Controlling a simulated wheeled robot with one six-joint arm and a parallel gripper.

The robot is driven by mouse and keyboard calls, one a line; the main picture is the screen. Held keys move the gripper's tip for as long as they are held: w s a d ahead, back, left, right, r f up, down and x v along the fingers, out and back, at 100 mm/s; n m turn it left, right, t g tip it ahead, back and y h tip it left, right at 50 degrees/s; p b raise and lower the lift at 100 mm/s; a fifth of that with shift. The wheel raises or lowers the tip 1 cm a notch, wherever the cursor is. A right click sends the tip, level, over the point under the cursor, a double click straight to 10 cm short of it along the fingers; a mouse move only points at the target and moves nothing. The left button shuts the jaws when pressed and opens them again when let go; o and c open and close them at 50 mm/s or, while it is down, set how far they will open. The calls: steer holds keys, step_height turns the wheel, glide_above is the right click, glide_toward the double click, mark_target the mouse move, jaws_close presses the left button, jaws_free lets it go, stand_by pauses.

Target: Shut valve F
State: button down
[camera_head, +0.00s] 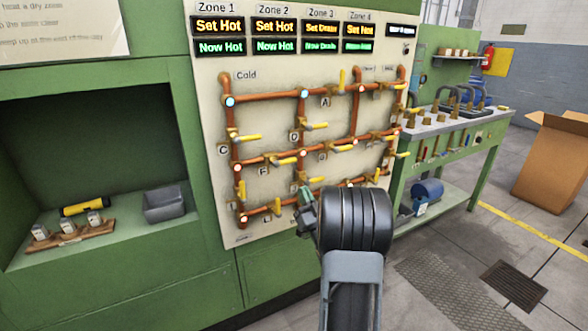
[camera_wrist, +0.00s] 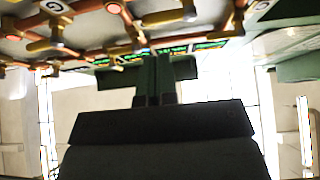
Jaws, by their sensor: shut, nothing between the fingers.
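The valve panel (camera_head: 262,118) carries copper pipes and several yellow-handled valves. Valve F (camera_head: 283,161) is on the middle-left horizontal pipe, just above a small label that appears to read F. Its yellow handle lies roughly along the pipe. My gripper (camera_head: 304,196) is below and right of valve F in the picture, in front of the lower pipes and apart from that handle. In the wrist view my gripper (camera_wrist: 153,80) has its fingers together and empty, with pipes and valves beyond. I cannot pick out valve F with certainty in the wrist view.
Other yellow handles, such as the lower one (camera_head: 277,206), sit close around. A green workbench (camera_head: 450,125) and cardboard box (camera_head: 553,165) stand right. A recess (camera_head: 95,150) is left.

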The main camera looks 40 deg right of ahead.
mark_target(286, 162)
steer(key=p+x, duration=0.1)
steer(key=x, duration=0.7)
steer(key=shift+w+r, duration=0.15)
steer(key=shift+w, duration=0.1)
steer(key=shift+d, duration=0.15)
